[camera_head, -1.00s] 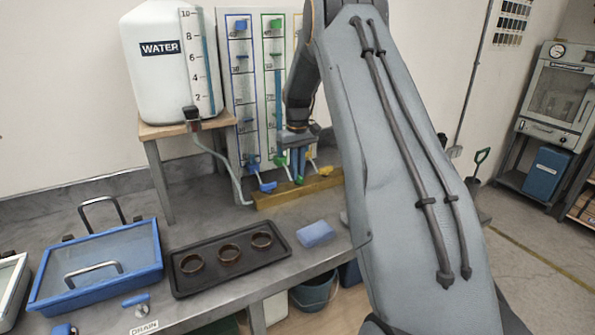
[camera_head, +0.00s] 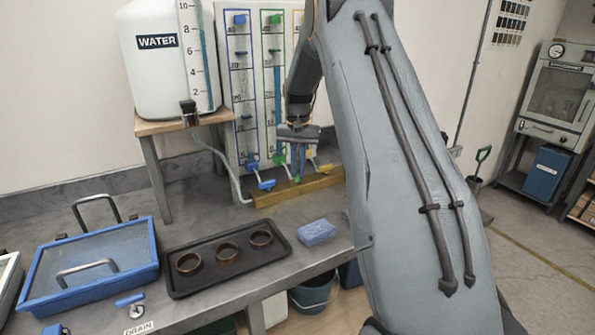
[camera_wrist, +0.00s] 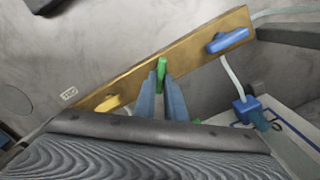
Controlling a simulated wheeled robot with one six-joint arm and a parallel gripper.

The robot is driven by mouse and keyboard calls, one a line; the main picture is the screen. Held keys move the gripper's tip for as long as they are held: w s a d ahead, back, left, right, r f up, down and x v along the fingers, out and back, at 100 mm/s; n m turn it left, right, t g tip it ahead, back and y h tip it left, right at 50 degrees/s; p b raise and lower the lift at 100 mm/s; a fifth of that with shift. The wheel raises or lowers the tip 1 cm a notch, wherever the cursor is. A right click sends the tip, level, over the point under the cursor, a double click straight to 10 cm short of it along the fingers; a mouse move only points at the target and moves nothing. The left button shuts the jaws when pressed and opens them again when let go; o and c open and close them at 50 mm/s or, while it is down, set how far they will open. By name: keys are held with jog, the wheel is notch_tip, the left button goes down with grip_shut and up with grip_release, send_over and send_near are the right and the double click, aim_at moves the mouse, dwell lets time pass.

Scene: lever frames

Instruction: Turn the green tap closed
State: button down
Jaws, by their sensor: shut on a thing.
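The green tap (camera_wrist: 161,70) is on a yellow wooden bar (camera_wrist: 200,52) in the wrist view. Its handle points across the bar, while the blue tap's handle (camera_wrist: 230,40) lies roughly along it. My gripper (camera_wrist: 161,78) is shut on the green handle, with one blue-grey finger on each side and the handle's end showing between the tips. In the head view my gripper (camera_head: 298,172) reaches down to the bar at the foot of the gauge panel, where the fingers mostly hide the green tap.
The blue tap (camera_head: 267,185) sits left of my gripper, and a yellow tap (camera_wrist: 108,104) is on its other side. The water tank (camera_head: 165,75) stands on a wooden stand at the left. A black tray (camera_head: 215,280) with brown rings and a blue sponge (camera_head: 317,232) lie in front.

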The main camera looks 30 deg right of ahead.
jog(key=m+b, duration=0.1)
jog(key=m, duration=0.4)
jog(key=shift+d+m, duration=0.1)
jog(key=shift+m, duration=0.2)
jog(key=shift+s+r+m+b, duration=0.15)
jog(key=shift+m+b, duration=0.15)
jog(key=shift+m, duration=1.9)
jog(key=c, duration=1.8)
grip_release()
jog(key=shift+r+b, duration=1)
jog(key=shift+r, duration=2.85)
